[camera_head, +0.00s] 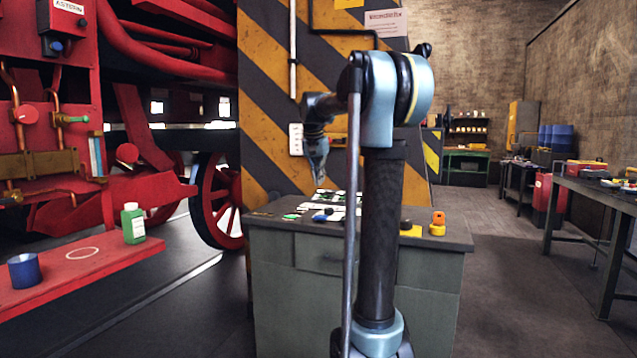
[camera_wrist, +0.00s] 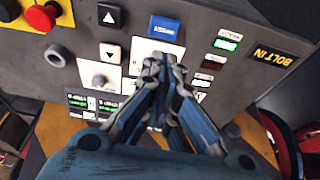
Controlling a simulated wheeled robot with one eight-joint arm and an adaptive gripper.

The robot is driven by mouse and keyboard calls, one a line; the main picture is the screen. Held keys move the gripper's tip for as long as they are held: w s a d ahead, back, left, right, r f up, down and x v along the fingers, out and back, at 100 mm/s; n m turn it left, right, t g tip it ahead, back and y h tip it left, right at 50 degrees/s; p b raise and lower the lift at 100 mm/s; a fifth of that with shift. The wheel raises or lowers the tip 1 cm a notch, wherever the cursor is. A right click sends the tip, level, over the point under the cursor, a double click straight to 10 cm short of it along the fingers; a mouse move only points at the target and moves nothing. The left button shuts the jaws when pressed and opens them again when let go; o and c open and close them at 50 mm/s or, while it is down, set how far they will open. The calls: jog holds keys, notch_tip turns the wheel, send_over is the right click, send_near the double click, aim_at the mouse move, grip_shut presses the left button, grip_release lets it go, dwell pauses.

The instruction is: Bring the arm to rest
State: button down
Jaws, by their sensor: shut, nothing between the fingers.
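My gripper (camera_head: 318,178) points down above the back of the grey console (camera_head: 350,262) in the head view, with my arm bent beside the striped pillar. In the wrist view my gripper's fingers (camera_wrist: 158,65) come together at the tips, shut with nothing between them. Whether the fingertips touch the panel I cannot tell.
A yellow-and-black striped pillar (camera_head: 268,120) stands close behind the console. A red locomotive side (camera_head: 150,60) with a red ledge holding a green bottle (camera_head: 132,223) and blue cup (camera_head: 24,270) is at left. Open floor (camera_head: 510,270) lies right, before a workbench (camera_head: 590,192).

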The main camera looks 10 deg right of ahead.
jog(key=s+f+n, duration=0.2)
jog(key=s+f, duration=0.8)
jog(key=s, duration=0.3)
jog(key=s+f+n+y, duration=0.1)
jog(key=s+f+n, duration=0.1)
jog(key=s+f, duration=0.9)
jog(key=s+d+f+n, duration=0.1)
jog(key=s+f+n, duration=0.1)
jog(key=s+f, duration=0.9)
jog(key=s, duration=0.6)
jog(key=shift+g+y, duration=0.3)
jog(key=shift+g, duration=0.1)
